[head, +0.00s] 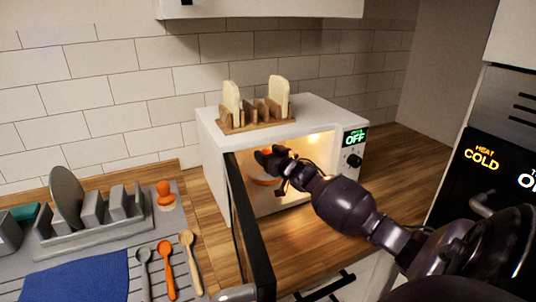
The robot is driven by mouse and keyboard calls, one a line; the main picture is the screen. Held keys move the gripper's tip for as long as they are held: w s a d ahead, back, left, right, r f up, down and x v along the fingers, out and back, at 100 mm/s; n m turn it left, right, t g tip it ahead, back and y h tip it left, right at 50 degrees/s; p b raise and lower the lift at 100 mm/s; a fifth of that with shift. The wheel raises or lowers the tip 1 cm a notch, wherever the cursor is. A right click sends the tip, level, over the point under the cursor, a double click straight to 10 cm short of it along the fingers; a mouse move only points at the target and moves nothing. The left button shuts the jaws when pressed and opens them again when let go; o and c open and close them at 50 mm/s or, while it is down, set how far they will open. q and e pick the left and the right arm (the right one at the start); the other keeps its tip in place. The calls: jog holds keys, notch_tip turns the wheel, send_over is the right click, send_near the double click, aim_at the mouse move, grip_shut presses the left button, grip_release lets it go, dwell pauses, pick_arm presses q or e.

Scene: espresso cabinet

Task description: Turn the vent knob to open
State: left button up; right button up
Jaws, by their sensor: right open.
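No knob marked as a vent shows in this view. A black dial (354,160) sits on the front of the white microwave (312,113), below a green display reading OFF. The microwave's dark door (250,235) stands open toward me. My right gripper (273,163) is open inside the lit cavity, reaching in from the right. An orange thing (264,182) shows partly behind and below its fingers; most of it is hidden, and I cannot tell if they touch. My left gripper is not in view.
A wooden rack (248,122) with two bread slices stands on the microwave. At left are a grey dish rack (90,225), a blue cloth (85,278) and three spoons (168,270). A black panel (490,165) reading HEAT COLD is at right. Counter right of the microwave is clear.

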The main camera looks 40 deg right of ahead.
jog(key=shift+w, duration=0.1)
jog(key=shift+c, duration=0.2)
jog(key=c, duration=0.9)
